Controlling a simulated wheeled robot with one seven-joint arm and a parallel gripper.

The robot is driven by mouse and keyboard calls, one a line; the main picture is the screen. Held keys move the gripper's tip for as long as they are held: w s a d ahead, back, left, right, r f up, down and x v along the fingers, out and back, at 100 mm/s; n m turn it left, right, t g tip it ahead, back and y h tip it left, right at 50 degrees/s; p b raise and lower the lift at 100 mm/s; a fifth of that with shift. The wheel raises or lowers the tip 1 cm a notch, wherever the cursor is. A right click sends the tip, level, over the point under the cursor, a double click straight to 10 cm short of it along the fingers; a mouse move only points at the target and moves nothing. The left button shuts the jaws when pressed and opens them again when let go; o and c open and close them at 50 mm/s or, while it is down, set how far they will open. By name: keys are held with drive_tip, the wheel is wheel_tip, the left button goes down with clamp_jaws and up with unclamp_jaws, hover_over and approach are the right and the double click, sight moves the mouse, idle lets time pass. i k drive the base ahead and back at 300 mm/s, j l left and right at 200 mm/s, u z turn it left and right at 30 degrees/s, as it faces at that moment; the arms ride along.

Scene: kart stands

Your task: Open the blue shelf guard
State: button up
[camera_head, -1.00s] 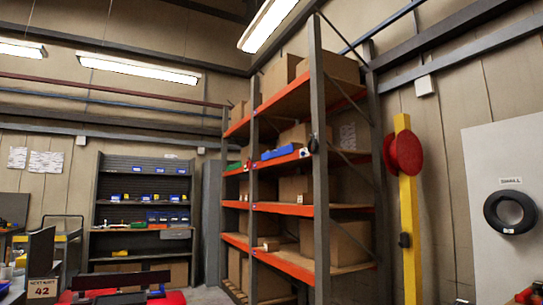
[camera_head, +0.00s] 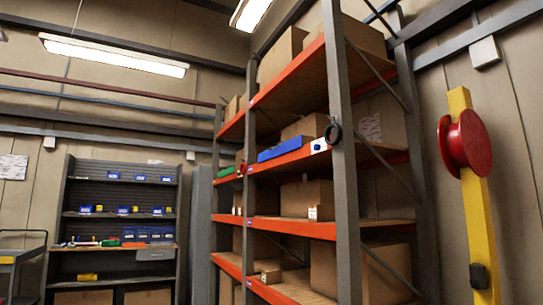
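A long blue bar, which looks like the blue shelf guard (camera_head: 283,149), lies along the front edge of an orange shelf beam on the tall rack (camera_head: 346,210). A small white block with a dark spot (camera_head: 319,146) sits at its right end. A dark ring (camera_head: 333,132) hangs on the rack's front post beside that block. A shorter green bar (camera_head: 227,171) lies on the same level in the bay to the left. My gripper is not in view.
A yellow post with a red reel (camera_head: 466,144) stands right of the rack. A dark shelf unit with blue bins (camera_head: 114,210) stands at the back left. A cart (camera_head: 22,258) is at the left edge. Cardboard boxes (camera_head: 308,198) fill the rack. The floor is hardly visible.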

sight(295, 144)
drive_tip(key=i+l+u, duration=0.15)
drive_tip(key=i+u, duration=0.25)
drive_tip(key=i, duration=0.15)
drive_tip(key=i+l+u, duration=0.3)
drive_tip(key=i+u, duration=0.15)
drive_tip(key=u, duration=0.4)
drive_tip(key=i+l, duration=0.05)
